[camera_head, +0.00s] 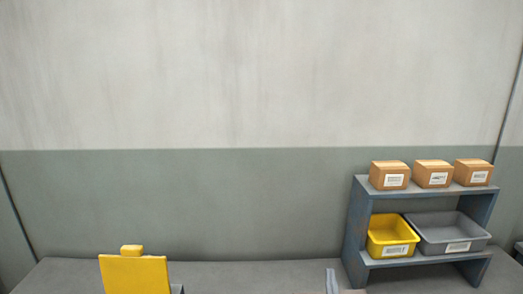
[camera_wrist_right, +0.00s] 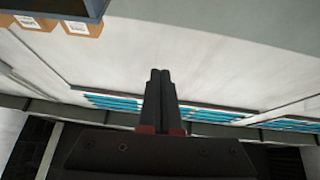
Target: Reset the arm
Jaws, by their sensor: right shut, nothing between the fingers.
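My right gripper (camera_wrist_right: 160,73) shows in the right wrist view. Its two dark fingers lie side by side against each other, with nothing between them. The gripper is shut and empty. Behind the fingers I see a pale surface and blue-striped strips, and no object touches them. My left gripper is in neither view.
A grey-blue shelf (camera_head: 357,222) stands at the right, with several cardboard boxes (camera_head: 389,176) on top. A yellow bin (camera_head: 389,250) and a grey bin (camera_head: 456,246) sit below. A yellow block-like object (camera_head: 135,275) stands at lower left. The grey surface (camera_head: 250,275) between is largely clear.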

